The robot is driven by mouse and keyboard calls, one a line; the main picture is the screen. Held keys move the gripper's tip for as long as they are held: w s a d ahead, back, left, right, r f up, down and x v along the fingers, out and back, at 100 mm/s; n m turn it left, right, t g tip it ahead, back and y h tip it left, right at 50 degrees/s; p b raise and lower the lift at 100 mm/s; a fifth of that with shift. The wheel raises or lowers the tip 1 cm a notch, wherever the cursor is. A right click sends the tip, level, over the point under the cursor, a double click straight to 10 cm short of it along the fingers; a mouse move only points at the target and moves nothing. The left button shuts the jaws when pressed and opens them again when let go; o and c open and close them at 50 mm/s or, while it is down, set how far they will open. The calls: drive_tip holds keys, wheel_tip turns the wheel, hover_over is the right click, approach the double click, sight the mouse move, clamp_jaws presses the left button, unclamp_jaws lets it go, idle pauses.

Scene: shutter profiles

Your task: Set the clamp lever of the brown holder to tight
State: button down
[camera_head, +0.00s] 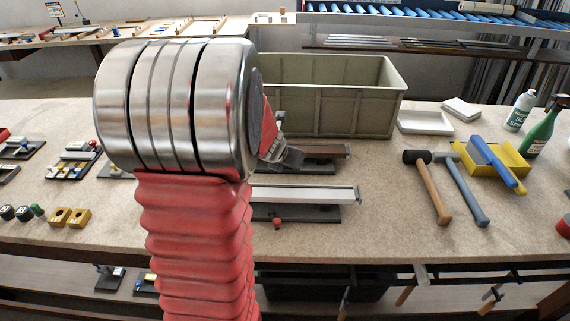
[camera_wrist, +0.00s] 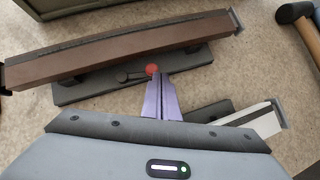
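The brown holder (camera_wrist: 120,48) carries a long brown profile on a dark base in the wrist view; it also shows in the head view (camera_head: 333,151), partly behind my gripper. Its clamp lever is a short dark arm with a red knob (camera_wrist: 152,69), lying along the base's near side. My gripper (camera_wrist: 160,78) has purple fingers that look shut together, with nothing seen between them. The fingertips are right beside the red knob, just on the near side; I cannot tell whether they touch it. In the head view my gripper (camera_head: 291,158) is partly hidden by my arm.
A white-profile holder (camera_head: 305,194) with its own red knob (camera_head: 277,223) lies nearer. A grey-green crate (camera_head: 335,95) stands behind. Hammers (camera_head: 428,190), a yellow tray (camera_head: 495,160) and bottles are to the right. Bare bench lies between the holders and hammers.

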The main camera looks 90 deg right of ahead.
drive_tip(key=shift+s+d, duration=0.5)
idle(0.4)
drive_tip(key=shift+a+r, duration=0.15)
drive_tip(key=shift+a, duration=0.2)
drive_tip(key=a, duration=0.1)
drive_tip(key=a+r, duration=0.1)
drive_tip(key=a, duration=0.1)
drive_tip(key=shift+s+a, duration=0.1)
drive_tip(key=shift+a, duration=0.15)
drive_tip(key=shift+a+r, duration=1.5)
drive_tip(key=shift+r, duration=0.3)
drive_tip(key=shift+a+r, duration=1.5)
drive_tip(key=shift+r, duration=0.3)
